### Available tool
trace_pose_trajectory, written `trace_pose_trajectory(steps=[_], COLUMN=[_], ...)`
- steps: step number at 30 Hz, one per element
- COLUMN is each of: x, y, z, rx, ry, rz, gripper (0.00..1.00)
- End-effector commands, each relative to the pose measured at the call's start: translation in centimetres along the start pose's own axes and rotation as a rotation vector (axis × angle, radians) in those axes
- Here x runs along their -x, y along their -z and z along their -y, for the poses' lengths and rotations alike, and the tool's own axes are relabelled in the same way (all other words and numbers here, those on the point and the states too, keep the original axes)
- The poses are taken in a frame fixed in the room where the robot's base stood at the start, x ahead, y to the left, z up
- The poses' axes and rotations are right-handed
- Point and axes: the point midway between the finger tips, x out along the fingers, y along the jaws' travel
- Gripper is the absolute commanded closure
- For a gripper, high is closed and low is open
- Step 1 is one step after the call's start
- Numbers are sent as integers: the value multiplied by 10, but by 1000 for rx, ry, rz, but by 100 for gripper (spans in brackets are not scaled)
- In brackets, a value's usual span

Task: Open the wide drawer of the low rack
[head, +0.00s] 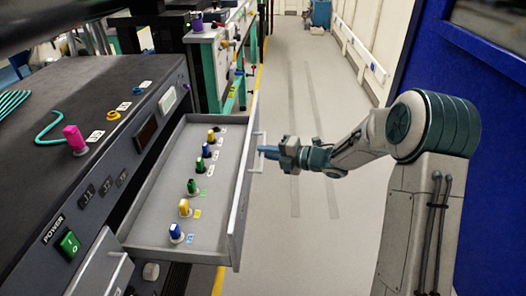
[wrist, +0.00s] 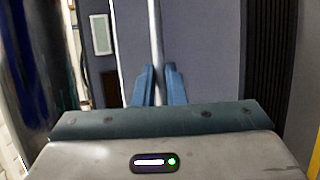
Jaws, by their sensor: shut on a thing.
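The wide drawer (head: 165,222) of the low rack (head: 110,82) stands pulled out to the right in the head view. Its grey tray shows, with a row of small blue, yellow and green knobs on its floor. In the wrist view the two blue fingers (wrist: 160,85) stand on either side of the pale handle bar (wrist: 155,40), against the grey drawer front (wrist: 200,60).
A pink knob (head: 75,139) stands on the rack top. A blue panel (head: 460,80) is at the right. The aisle floor (head: 300,80) is clear.

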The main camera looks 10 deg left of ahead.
Motion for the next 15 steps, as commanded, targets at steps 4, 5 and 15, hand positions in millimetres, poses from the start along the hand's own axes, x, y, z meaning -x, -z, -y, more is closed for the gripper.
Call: trace_pose_trajectory(steps=[4, 5, 15], x=[1, 1, 0], y=[-1, -1, 0], z=[0, 0, 0], rx=[0, 0, 0], ry=[1, 1, 0], rz=[2, 2, 1], gripper=[100, 100, 68])
